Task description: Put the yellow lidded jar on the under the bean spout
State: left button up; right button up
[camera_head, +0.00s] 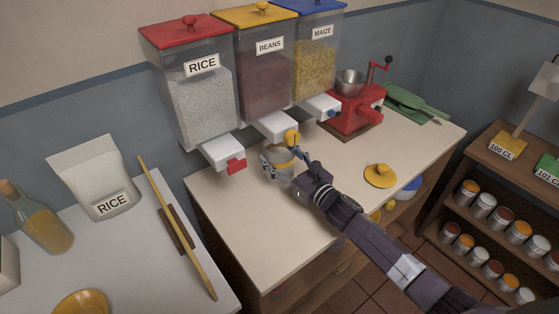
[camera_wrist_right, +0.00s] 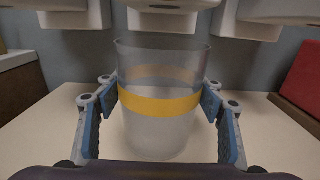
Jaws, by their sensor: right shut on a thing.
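The jar (camera_head: 279,161) is clear glass with a yellow band and has no lid on. It shows upright between the fingers in the right wrist view (camera_wrist_right: 160,130). My right gripper (camera_head: 284,165) is shut on the jar, with a finger on each side of the band. The beans dispenser (camera_head: 264,82) has a yellow lid, and its white spout (camera_head: 274,126) has a yellow knob (camera_head: 291,137). The jar is just below and near this spout; exact alignment is hard to tell. A yellow lid (camera_head: 379,175) lies on the counter to the right. My left gripper is not in view.
The rice dispenser (camera_head: 200,97) and maize dispenser (camera_head: 315,67) flank the beans dispenser, with low spouts. A red grinder (camera_head: 355,108) stands to the right. The counter (camera_head: 247,230) is clear at the front. A shelf of small cans (camera_head: 482,205) is at far right.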

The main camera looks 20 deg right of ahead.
jog(key=shift+s+f, duration=0.15)
jog(key=shift+f, duration=0.15)
jog(key=shift+f, duration=0.15)
jog(key=o, duration=1.5)
jog(key=shift+o, duration=0.2)
jog(key=b+v, duration=0.1)
jog(key=v, duration=1.1)
